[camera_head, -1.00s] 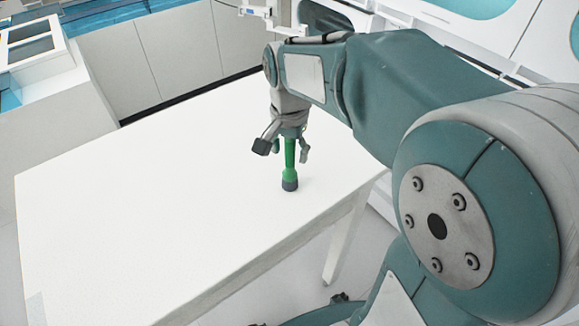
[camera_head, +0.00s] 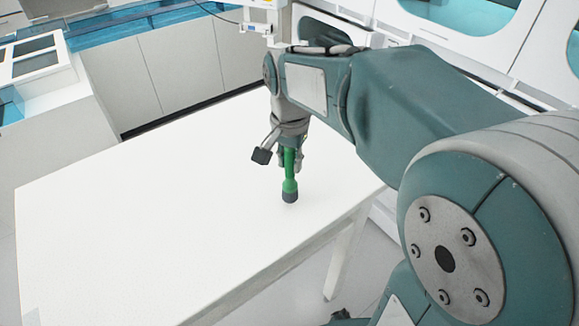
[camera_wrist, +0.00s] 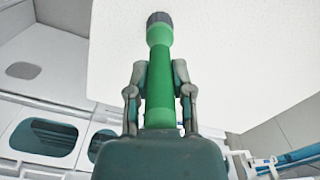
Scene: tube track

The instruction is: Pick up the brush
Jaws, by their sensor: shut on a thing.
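The brush (camera_head: 290,184) is green with a dark grey end and stands upright on the white table (camera_head: 130,215), dark end down. It also shows in the wrist view (camera_wrist: 160,75), running up between the fingers with its dark end at the top. My gripper (camera_head: 291,162) points down over the brush, and its fingers are shut on the green handle from both sides. In the wrist view my gripper (camera_wrist: 160,92) has one finger on each side of the handle. I cannot tell whether the dark end touches the table.
The rest of the white tabletop is bare. The table's front edge and a leg (camera_head: 345,255) are close on the right. Grey cabinets (camera_head: 170,65) stand behind the table, and white units with teal windows (camera_head: 470,25) are at the back right.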

